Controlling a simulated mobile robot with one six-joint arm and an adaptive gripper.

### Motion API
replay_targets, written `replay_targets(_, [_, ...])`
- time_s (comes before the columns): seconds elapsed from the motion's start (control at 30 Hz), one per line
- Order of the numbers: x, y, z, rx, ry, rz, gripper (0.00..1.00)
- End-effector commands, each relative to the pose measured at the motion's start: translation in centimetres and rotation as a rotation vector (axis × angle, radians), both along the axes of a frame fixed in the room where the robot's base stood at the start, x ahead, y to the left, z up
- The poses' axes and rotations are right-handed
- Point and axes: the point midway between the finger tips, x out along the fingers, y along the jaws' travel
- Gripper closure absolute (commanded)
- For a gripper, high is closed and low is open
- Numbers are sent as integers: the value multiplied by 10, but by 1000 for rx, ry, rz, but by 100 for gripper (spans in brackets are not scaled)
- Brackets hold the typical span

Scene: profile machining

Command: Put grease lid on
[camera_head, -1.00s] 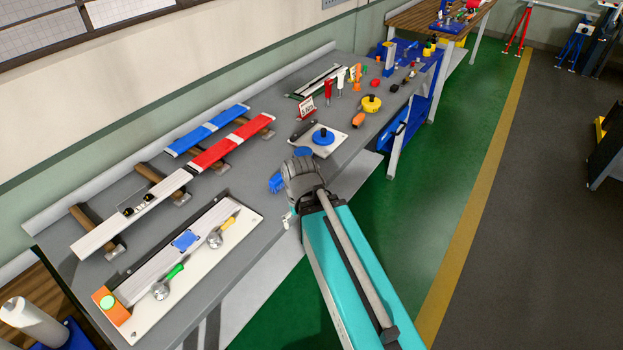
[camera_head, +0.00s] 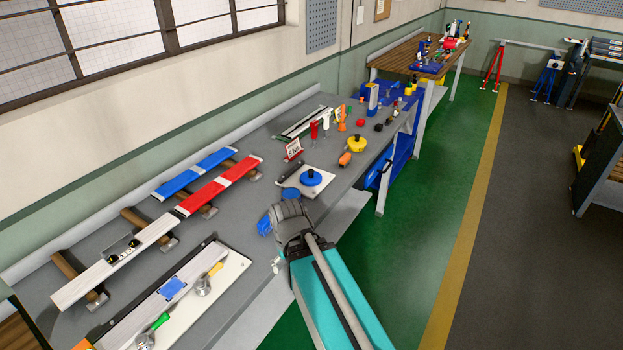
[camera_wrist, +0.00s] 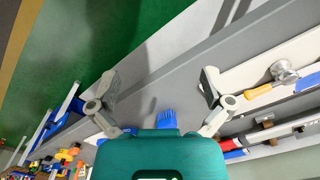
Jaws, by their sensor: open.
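A blue round piece with a raised knob (camera_head: 311,178) sits on a white plate (camera_head: 321,190) on the grey bench. A flat blue disc (camera_head: 290,193) lies at the plate's near left edge. I cannot tell which of them is the grease lid. A yellow round piece with a dark knob (camera_head: 356,144) stands farther back. My gripper (camera_wrist: 159,84) is open and empty, fingers wide apart. It is near the bench's front edge, in front of the white plate, and mostly hidden by my arm in the head view. A blue bristled thing (camera_wrist: 166,118) shows beyond the fingers.
A blue ski (camera_head: 198,172) and a red ski (camera_head: 222,183) lie on supports at the bench's left. A white board with hand tools (camera_head: 215,290) lies at the near left. The green floor (camera_head: 370,260) right of the bench is clear.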

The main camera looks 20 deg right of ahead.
Motion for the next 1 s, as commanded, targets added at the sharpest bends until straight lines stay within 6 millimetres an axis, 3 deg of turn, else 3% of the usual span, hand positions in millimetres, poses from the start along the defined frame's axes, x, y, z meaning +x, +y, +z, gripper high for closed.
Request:
replay_targets(0.3, [0, 0, 0, 0, 0, 0, 0])
replay_targets(0.33, [0, 0, 0, 0, 0, 0, 2])
replay_targets(0.47, [0, 0, -4, 0, 0, 0, 26])
replay_targets(0.7, [0, 0, -20, 0, 0, 0, 26])
replay_targets(0.97, [0, 0, -19, 0, 0, 0, 26])
replay_targets(1.0, [0, 0, -19, 0, 0, 0, 33])
